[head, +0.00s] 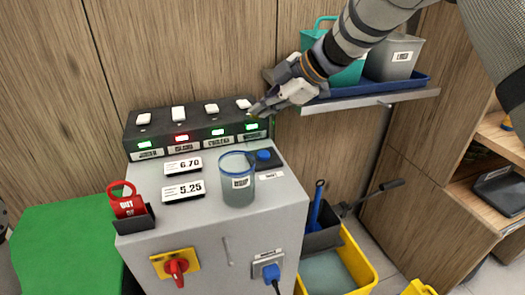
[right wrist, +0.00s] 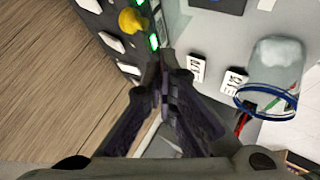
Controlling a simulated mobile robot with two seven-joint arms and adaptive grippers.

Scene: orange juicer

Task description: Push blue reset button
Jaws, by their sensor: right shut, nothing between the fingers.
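The blue button (head: 264,155) sits on a small dark box on top of the grey cabinet, with a white label in front of it that is too small to read. A clear cup with a blue rim (head: 237,180) stands just left of it. My right gripper (head: 256,109) is above the right end of the black switch panel, behind the button and apart from it. In the right wrist view its fingers (right wrist: 166,72) are shut with nothing between them. I cannot make out the blue button there. My left gripper is not in view.
The black switch panel (head: 196,132) has white switches and lit indicators. Two number displays (head: 183,190) lie left of the cup. A red padlock tag (head: 126,203) stands at the left edge. A yellow knob (right wrist: 133,20) shows in the wrist view.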

